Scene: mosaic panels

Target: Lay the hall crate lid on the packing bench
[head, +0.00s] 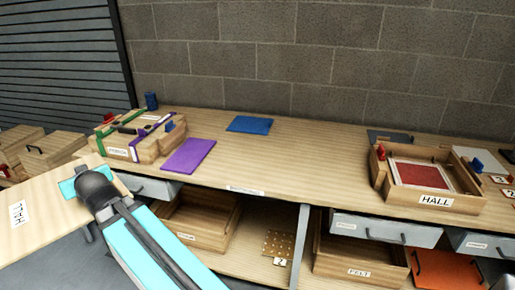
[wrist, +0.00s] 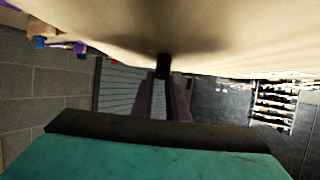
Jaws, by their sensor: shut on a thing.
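The hall crate lid (head: 48,218), a pale wooden panel with a HALL label, is at the left of the head view, in front of the bench's left end. It appears raised and clear of the bench. My gripper (wrist: 163,80) is shut on the lid's dark knob, and the lid (wrist: 200,35) fills the top of the wrist view. My arm hides part of the grip in the head view. The packing bench (head: 310,143) runs along the wall. The open HALL crate (head: 436,201) stands on its right part, with a red, white-edged panel inside.
A strapped crate (head: 150,150) stands on the bench's left end. A purple sheet (head: 188,156) and a blue sheet (head: 250,124) lie beside it. The bench middle is clear. A FELT crate (head: 358,270) sits below.

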